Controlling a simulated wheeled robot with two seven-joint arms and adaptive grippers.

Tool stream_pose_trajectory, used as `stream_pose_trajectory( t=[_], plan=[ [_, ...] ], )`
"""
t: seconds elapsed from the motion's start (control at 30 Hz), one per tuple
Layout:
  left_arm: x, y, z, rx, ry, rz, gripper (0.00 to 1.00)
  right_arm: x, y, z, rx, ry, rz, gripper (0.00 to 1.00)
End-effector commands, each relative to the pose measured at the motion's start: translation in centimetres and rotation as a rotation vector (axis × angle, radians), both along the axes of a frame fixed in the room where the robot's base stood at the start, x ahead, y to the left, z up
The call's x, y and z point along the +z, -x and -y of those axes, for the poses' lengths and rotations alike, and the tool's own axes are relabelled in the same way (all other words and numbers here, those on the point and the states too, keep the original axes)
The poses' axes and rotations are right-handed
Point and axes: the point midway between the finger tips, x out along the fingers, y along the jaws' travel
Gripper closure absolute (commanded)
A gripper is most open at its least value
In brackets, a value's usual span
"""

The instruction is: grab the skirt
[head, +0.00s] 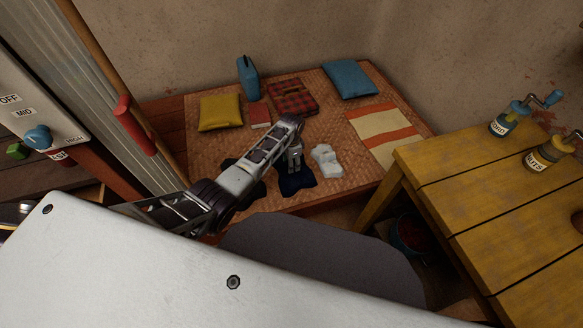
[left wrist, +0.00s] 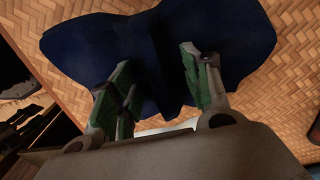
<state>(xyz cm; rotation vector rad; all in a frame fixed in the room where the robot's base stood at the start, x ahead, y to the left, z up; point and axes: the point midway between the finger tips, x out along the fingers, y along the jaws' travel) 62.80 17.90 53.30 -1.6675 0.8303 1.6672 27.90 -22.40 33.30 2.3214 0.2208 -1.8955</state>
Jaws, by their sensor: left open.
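A dark navy cloth (head: 297,184), which looks like the skirt, lies on the woven mat (head: 215,155). In the left wrist view the navy cloth (left wrist: 95,45) fills the upper middle, spread with a fold down its centre. My left gripper (head: 295,162) points down over the cloth's far part. In the left wrist view my left gripper (left wrist: 157,60) is open, its green-padded fingers apart with the fold between them. I cannot tell whether the fingertips touch the cloth. The arm hides part of the mat. My right gripper is out of view.
A white cloth item (head: 326,161) lies just right of the navy cloth. A black item (head: 256,190) lies partly behind my arm. A wooden table (head: 490,200) stands right.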

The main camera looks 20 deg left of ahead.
Motion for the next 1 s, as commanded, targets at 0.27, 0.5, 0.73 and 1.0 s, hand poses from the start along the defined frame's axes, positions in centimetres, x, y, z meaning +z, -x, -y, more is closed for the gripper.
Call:
stream_pose_trajectory(
  t=[0.27,0.5,0.73,1.0],
  plan=[
    [-0.01,0.02,0.01,0.0,0.0,0.0,0.81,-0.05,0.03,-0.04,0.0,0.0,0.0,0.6],
    [-0.01,0.01,0.0,0.0,0.0,0.0,1.0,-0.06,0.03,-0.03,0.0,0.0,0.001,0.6],
    [0.08,-0.05,0.01,0.0,0.0,0.001,1.0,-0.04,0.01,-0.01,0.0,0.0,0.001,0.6],
    [0.7,-0.07,0.02,0.0,0.001,0.002,1.0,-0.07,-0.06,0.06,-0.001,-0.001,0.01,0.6]
  ],
)
